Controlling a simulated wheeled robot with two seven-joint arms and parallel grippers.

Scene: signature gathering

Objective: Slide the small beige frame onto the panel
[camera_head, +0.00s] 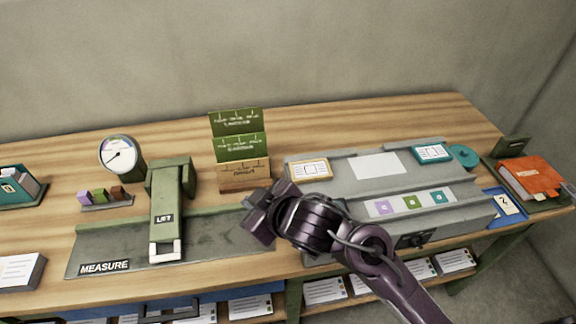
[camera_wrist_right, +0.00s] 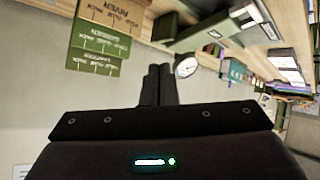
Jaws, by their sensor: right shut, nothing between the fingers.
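The small beige frame (camera_head: 309,169), with an orange-tan border around a white card, lies at the back left of the grey panel (camera_head: 345,200). A pale blank rectangle (camera_head: 377,165) is at the panel's back middle, to the right of the frame. A teal-framed card (camera_head: 432,152) lies at the back right. My right gripper (camera_head: 258,211) is left of the panel, in front of and to the left of the beige frame, apart from it. Its fingers (camera_wrist_right: 158,85) are together and empty in the right wrist view. My left gripper is out of view.
A wooden block with green cards (camera_head: 243,175) stands behind my right gripper. A green press-like stand (camera_head: 170,205) on a grey MEASURE base (camera_head: 105,240) is to the left. A dial (camera_head: 119,155) stands behind it.

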